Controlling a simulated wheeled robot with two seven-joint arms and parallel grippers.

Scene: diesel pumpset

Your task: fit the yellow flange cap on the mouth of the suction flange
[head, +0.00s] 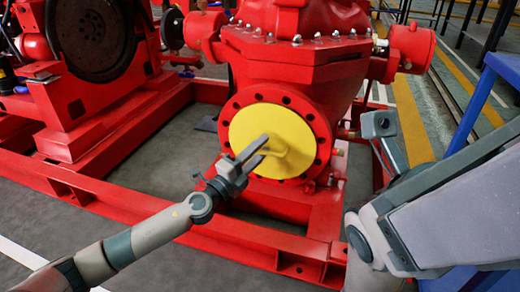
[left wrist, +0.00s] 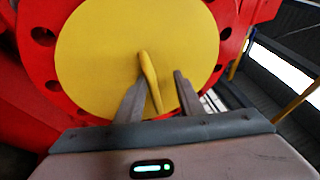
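The yellow flange cap (head: 250,128) is a round disc with a raised handle (head: 277,153). It covers the mouth of the red suction flange (head: 313,117), whose ring of bolt holes shows around it. I cannot tell whether the cap is fully seated or a small gap lies behind it. My left gripper (head: 264,147) is at the handle. In the left wrist view the cap (left wrist: 105,50) fills the upper middle, and its handle lies between the spread fingers of my left gripper (left wrist: 158,80), with a visible gap to the right finger.
The red pump body (head: 300,65) stands above the flange on a red base frame (head: 225,238). A dark flywheel (head: 92,38) is at the upper left. A blue stand (head: 480,95) is at the right. Grey floor (head: 140,180) lies open inside the frame.

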